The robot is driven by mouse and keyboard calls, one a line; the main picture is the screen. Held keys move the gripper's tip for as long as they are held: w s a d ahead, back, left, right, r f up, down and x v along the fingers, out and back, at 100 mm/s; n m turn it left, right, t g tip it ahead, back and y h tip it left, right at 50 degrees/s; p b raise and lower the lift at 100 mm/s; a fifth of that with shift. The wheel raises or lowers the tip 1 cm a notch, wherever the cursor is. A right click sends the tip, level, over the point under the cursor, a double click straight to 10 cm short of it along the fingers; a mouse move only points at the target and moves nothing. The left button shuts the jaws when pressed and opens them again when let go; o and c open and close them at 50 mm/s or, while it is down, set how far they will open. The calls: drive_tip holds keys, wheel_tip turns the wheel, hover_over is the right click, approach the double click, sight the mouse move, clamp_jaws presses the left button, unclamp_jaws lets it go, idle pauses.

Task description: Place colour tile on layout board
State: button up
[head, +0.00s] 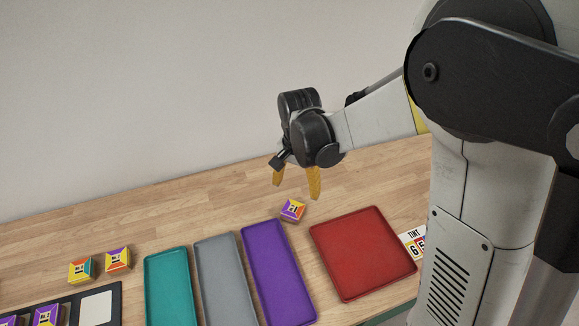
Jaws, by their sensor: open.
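A small colour tile (292,210), purple, orange and white, lies on the wooden table behind the gap between the purple and red trays. My gripper (295,192) is open, its two yellow fingers pointing down. It appears above and close to this tile, and nothing shows between the fingers. Two more colour tiles lie at the left, one with teal and orange (82,270) and one mostly yellow and purple (118,259). The black layout board (116,302) shows only partly at the lower left. It bears purple tiles (45,315) and a blank white square (96,307).
A teal tray (169,287), a grey tray (226,280), a purple tray (278,272) and a red tray (362,253) stand along the table front. A printed card (412,241) lies right of the red tray, partly hidden. The table's back strip (190,213) is clear.

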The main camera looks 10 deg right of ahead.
sight(293, 208)
drive_tip(key=shift+w+a+f, duration=0.15)
drive_tip(key=shift+w+f, duration=0.1)
drive_tip(key=shift+f, duration=0.05)
wheel_tip(293, 208, down, 5)
drive_tip(key=shift+s+a+b, duration=0.1)
drive_tip(key=shift+a+b, duration=0.05)
drive_tip(key=shift+b, duration=0.75)
wheel_tip(293, 208, down, 6)
drive_tip(key=b, duration=0.2)
drive_tip(key=shift+b, duration=0.3)
drive_tip(key=shift+s+r, duration=0.1)
drive_tip(key=shift+r, duration=0.05)
drive_tip(key=c, duration=1.4)
drive_tip(key=shift+o, duration=0.2)
wheel_tip(293, 208, up, 4)
drive_tip(key=shift+r+p, duration=0.2)
drive_tip(key=shift+p, duration=0.95)
drive_tip(key=s+d+r+p, duration=0.3)
drive_tip(key=s+d+r, duration=0.3)
drive_tip(key=s+d, duration=0.2)
drive_tip(key=shift+d+r, duration=0.2)
drive_tip(key=shift+r, duration=0.1)
